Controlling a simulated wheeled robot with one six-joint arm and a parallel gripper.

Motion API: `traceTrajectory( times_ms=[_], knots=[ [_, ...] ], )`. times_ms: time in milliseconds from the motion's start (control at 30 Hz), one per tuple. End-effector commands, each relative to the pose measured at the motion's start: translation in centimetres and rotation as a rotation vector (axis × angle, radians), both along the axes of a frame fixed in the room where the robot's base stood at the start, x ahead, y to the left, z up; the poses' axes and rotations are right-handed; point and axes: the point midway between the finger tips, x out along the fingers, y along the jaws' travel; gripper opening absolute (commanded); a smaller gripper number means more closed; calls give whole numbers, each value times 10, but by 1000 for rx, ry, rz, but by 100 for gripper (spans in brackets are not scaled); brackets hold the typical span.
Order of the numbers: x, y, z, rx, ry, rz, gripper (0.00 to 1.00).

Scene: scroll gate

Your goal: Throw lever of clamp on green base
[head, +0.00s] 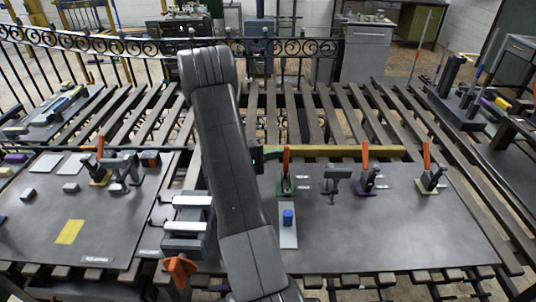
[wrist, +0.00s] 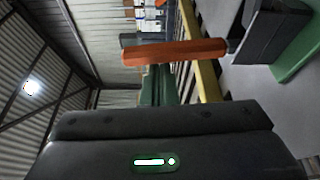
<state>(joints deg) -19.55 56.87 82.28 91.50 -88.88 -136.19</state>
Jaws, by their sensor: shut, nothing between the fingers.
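The clamp on the green base (head: 285,188) stands on the right dark panel, just right of my arm in the head view. Its orange lever (head: 286,158) stands upright. In the wrist view, which is turned on its side, the orange lever (wrist: 178,52) lies across the upper middle, and the green base (wrist: 300,48) is at the upper right. My gripper (head: 271,153) is shut and empty, at the left side of the lever near its height. In the wrist view my gripper (wrist: 155,85) points at the lever; I cannot tell whether they touch.
Other orange-levered clamps stand on a purple base (head: 366,189), on a yellow base (head: 427,187) and on the left panel's yellow base (head: 101,179). A grey fixture (head: 337,178) is beside the green-based clamp. A blue block (head: 288,217) sits in front. A yellow bar (head: 345,150) runs behind.

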Motion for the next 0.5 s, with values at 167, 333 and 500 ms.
traceTrajectory(
  times_ms=[167, 333, 500],
  knots=[
    [-9, -3, 1, -1, -92, 0, 0],
    [-21, -3, 5, -1, -117, 0, 0],
    [-23, -3, 3, 0, -116, -2, 0]
  ],
)
